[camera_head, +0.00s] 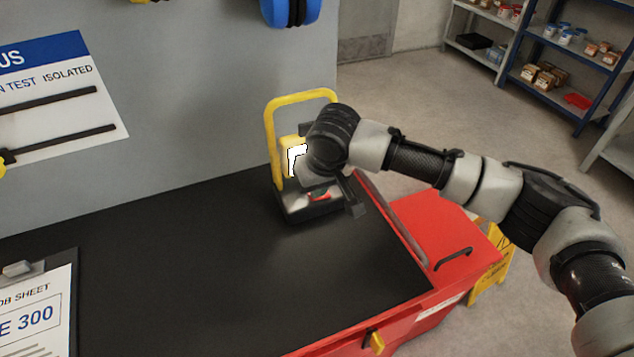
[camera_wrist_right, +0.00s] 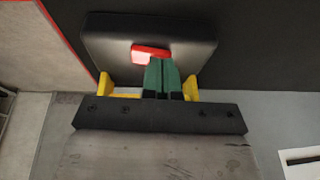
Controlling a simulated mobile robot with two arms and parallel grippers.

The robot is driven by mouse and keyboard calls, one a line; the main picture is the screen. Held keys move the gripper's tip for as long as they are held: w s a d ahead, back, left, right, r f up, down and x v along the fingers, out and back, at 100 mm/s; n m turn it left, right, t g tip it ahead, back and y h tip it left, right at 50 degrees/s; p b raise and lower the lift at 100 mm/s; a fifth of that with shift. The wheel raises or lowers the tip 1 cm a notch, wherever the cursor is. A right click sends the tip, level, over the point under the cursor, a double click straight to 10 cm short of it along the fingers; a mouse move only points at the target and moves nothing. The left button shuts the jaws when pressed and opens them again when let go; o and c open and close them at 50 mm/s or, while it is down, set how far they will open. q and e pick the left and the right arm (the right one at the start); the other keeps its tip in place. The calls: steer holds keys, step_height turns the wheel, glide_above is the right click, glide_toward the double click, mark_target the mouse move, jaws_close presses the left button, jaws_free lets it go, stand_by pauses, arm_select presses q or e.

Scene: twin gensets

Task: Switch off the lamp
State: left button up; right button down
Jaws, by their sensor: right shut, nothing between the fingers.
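The lamp has a yellow frame handle (camera_head: 268,140), a bright white panel (camera_head: 297,160) and a black base (camera_head: 300,210) standing at the far end of the black worktop. A red switch (camera_wrist_right: 150,52) sits on top of the base; it shows partly in the head view (camera_head: 318,197). My right gripper (camera_head: 322,189) is over the base, shut and empty, and its wrist hides part of the lamp. In the wrist view its green fingertips (camera_wrist_right: 161,66) overlap the switch's edge. I cannot tell whether they touch it. My left gripper is not in view.
The black worktop (camera_head: 210,270) is clear in the middle, with a job sheet clipboard (camera_head: 35,310) at lower left. A grey panel (camera_head: 180,110) rises behind. A red cabinet (camera_head: 445,235) and a yellow floor sign (camera_head: 492,265) stand to the right.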

steer(key=shift+s+a+h+p, duration=0.15)
steer(key=shift+h+p, duration=0.15)
steer(key=shift+p, duration=0.5)
steer(key=shift+f+t+p, duration=0.3)
steer(key=shift+w+d+r+p, duration=0.15)
steer(key=shift+w+d+p, duration=0.1)
steer(key=shift+d+p, duration=0.15)
steer(key=shift+w+d, duration=0.15)
steer(key=shift+d, duration=0.2)
